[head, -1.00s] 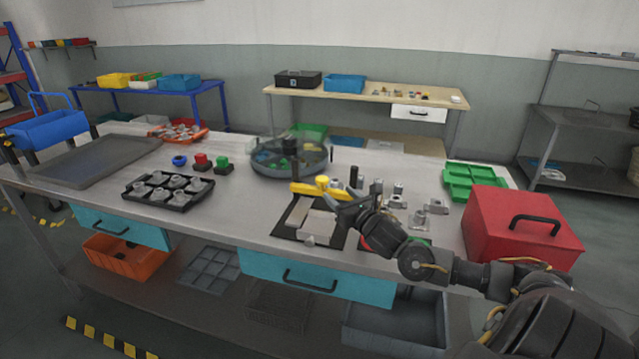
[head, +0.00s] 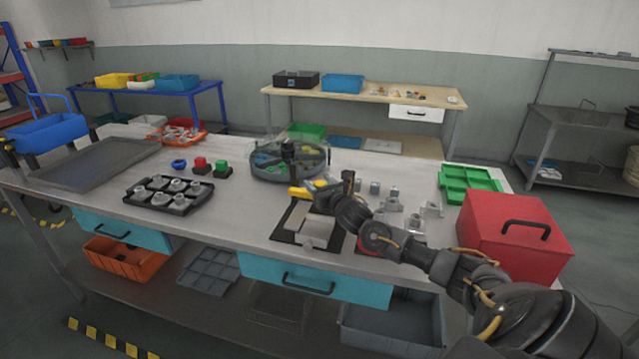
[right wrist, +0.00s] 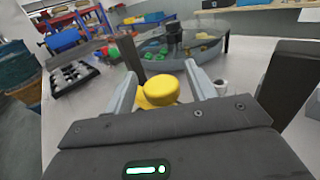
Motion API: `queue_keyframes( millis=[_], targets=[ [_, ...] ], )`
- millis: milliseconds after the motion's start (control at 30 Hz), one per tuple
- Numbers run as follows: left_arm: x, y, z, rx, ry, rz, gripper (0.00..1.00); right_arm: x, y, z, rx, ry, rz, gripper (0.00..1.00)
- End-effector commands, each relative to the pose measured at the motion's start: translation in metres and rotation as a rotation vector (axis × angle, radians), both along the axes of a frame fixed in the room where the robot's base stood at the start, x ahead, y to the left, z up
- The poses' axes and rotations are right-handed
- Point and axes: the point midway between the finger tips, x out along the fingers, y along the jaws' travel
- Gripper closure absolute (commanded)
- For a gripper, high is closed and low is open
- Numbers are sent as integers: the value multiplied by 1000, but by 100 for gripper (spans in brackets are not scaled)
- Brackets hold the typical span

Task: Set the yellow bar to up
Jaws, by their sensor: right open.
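The yellow bar (head: 299,192) lies low and roughly level on the workbench, behind the dark plate with the pale block. Its left end shows in the head view; the rest is hidden behind my right gripper. In the right wrist view its round yellow knob (right wrist: 162,90) sits between the two fingers, with more yellow below it. My right gripper (right wrist: 163,74) is open around the knob, with a gap visible on each side. In the head view the right gripper (head: 335,188) is at the bar. My left gripper is out of view.
A round tank with a clear wall (head: 290,165) stands just behind the bar. Small metal parts (head: 393,205) stand to the right, with a green tray (head: 468,184) and a red box (head: 514,235) beyond. A black tray of parts (head: 168,194) is at left.

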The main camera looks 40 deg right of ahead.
Motion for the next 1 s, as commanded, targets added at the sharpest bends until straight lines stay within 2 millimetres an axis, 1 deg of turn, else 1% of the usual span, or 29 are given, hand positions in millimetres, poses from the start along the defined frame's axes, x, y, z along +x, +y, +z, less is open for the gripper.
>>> queue_keyframes(
  millis=[100,133,533,667,767,1000],
  targets=[
    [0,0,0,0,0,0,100,0,0,0,0,0,0,45],
    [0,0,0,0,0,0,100,0,0,0,0,0,0,47],
    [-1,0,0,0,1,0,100,-1,0,0,0,0,-1,100],
    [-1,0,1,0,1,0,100,-1,0,2,0,-1,-1,100],
    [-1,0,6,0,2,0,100,-1,-1,12,0,-2,-1,100],
    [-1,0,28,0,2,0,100,0,-1,61,0,-8,-1,100]
  ],
)
